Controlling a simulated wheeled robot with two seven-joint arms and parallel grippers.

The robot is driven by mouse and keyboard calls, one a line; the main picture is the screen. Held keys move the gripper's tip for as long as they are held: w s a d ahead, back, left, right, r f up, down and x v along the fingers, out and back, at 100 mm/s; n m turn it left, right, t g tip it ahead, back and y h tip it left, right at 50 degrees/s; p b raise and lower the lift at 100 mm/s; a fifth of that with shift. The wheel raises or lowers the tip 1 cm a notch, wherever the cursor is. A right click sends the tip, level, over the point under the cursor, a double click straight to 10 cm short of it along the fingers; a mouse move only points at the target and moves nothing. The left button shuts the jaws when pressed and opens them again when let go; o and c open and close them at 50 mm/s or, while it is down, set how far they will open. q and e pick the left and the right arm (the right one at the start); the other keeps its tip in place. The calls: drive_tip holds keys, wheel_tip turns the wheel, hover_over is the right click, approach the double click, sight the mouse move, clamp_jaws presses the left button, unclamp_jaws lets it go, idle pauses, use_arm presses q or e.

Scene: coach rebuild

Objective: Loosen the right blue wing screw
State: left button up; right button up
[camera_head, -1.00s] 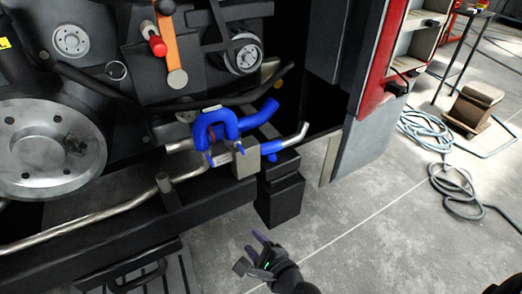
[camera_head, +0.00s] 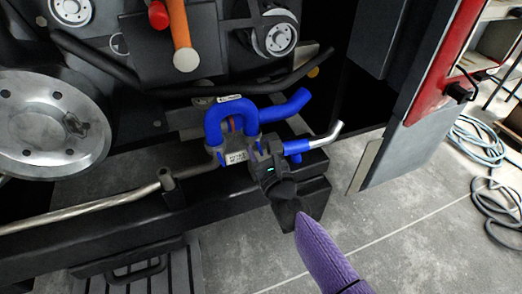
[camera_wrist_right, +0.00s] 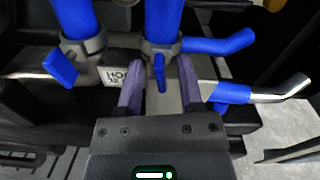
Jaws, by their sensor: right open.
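The right blue wing screw (camera_wrist_right: 159,71) sits on the clamp under the right blue hose, in the middle of the right wrist view. My right gripper (camera_wrist_right: 160,82) is open, with its purple fingers on either side of this screw. I cannot tell whether they touch it. In the head view my right gripper (camera_head: 262,148) is at the pipe fitting and hides the right screw. The left blue wing screw (camera_wrist_right: 60,67) is on the neighbouring clamp, clear of the fingers. My left gripper is not in view.
A label plate (camera_wrist_right: 118,75) lies between the clamps. A blue-sleeved metal pipe (camera_head: 322,140) sticks out to the right. A black bar (camera_head: 200,91) runs above the blue hose (camera_head: 232,108). Coiled hoses (camera_head: 490,150) lie on the floor at right.

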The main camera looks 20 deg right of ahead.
clamp_jaws()
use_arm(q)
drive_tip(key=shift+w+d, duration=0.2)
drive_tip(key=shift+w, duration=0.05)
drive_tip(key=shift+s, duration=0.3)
